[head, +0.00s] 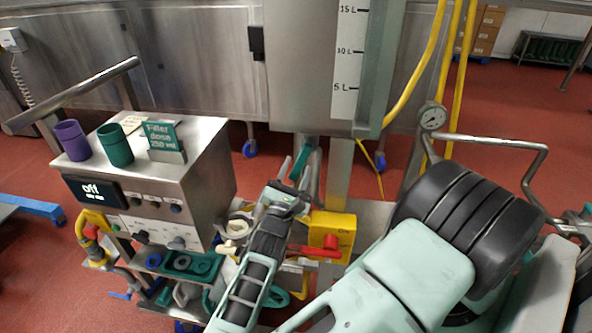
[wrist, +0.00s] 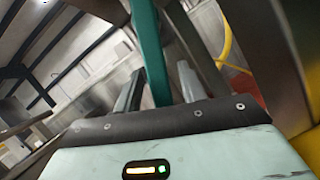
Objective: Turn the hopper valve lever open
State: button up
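The hopper (head: 300,70) is a grey steel tank with a litre scale at the upper middle of the head view. The teal valve lever (head: 309,157) hangs below it, partly hidden by my gripper. My gripper (head: 292,166) is at the lever, its two fingers pointing up and spread. In the wrist view the lever (wrist: 148,45) comes down from the top into the space between the fingertips (wrist: 158,78). The fingers are open, with a visible gap on the right side; whether the left finger touches the lever I cannot tell.
A yellow box (head: 330,228) with a red handle (head: 327,249) is close right of my gripper. A steel control cabinet (head: 205,170) with a display reading "off" stands left, carrying purple (head: 72,140) and green (head: 115,145) cups. Yellow hoses (head: 420,75) and a pressure gauge (head: 432,117) are right.

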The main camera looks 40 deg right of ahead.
jog(key=shift+r, duration=0.1)
jog(key=b+v, duration=0.7)
jog(key=v, duration=1)
jog(key=shift+f, duration=0.25)
jog(key=shift+s+a, duration=0.1)
jog(key=shift+s, duration=0.05)
